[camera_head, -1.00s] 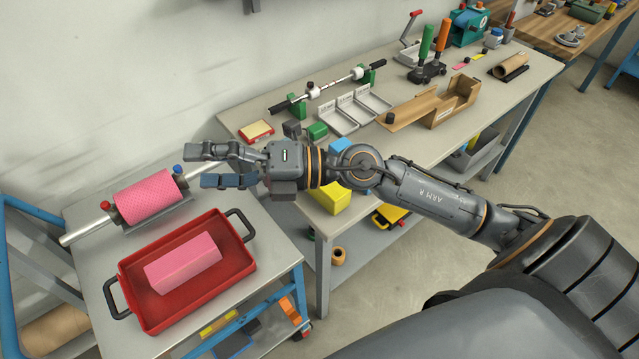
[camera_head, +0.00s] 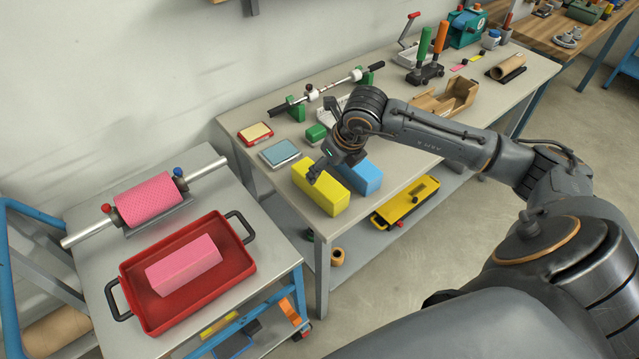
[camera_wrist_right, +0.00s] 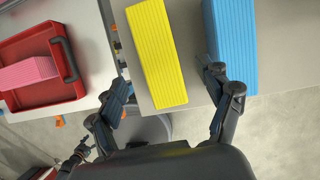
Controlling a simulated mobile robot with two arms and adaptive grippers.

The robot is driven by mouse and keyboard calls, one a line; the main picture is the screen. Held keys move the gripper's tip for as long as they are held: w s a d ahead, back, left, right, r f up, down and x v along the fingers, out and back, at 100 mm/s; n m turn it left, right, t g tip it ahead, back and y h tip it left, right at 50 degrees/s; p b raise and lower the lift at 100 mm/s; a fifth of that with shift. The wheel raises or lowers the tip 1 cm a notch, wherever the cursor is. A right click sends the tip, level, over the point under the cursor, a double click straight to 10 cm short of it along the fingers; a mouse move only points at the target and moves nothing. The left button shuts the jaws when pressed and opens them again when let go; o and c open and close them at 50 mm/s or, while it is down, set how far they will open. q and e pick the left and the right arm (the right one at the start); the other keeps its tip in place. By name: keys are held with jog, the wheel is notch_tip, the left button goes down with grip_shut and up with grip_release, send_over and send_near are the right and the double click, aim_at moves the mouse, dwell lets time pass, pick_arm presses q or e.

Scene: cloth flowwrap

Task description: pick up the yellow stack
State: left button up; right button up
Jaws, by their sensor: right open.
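The yellow stack (camera_head: 321,188) is a long block lying near the left front corner of the grey workbench. A blue stack (camera_head: 362,178) lies close beside it on the right. My right gripper (camera_head: 322,172) is over the yellow stack and hides part of its top. In the right wrist view, the yellow stack (camera_wrist_right: 157,55) runs between the lines of the two open fingers (camera_wrist_right: 168,88), with the blue stack (camera_wrist_right: 230,45) by the right finger. The fingers hold nothing. I cannot tell how high they are above the stack. My left gripper is not in view.
A red tray (camera_head: 248,268) with a pink block (camera_head: 184,265) stands on the trolley at left, below a pink roll (camera_head: 150,202). A blue-topped pad (camera_head: 280,153) and green block (camera_head: 316,132) lie behind the yellow stack. A yellow case (camera_head: 405,203) is on the lower shelf.

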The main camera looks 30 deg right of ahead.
aim_at(320, 179)
jog(key=shift+x, duration=1.05)
jog(key=shift+w+a+f+p, duration=0.1)
jog(key=shift+w+f+p, duration=0.05)
jog(key=shift+f+p, duration=0.3)
jog(key=p+x, duration=0.1)
jog(key=x, duration=0.3)
jog(key=shift+w+f, duration=0.1)
jog(key=shift+f, duration=0.15)
jog(key=shift+c, duration=0.4)
jog(key=c, duration=1.2)
jog(key=shift+r, duration=0.1)
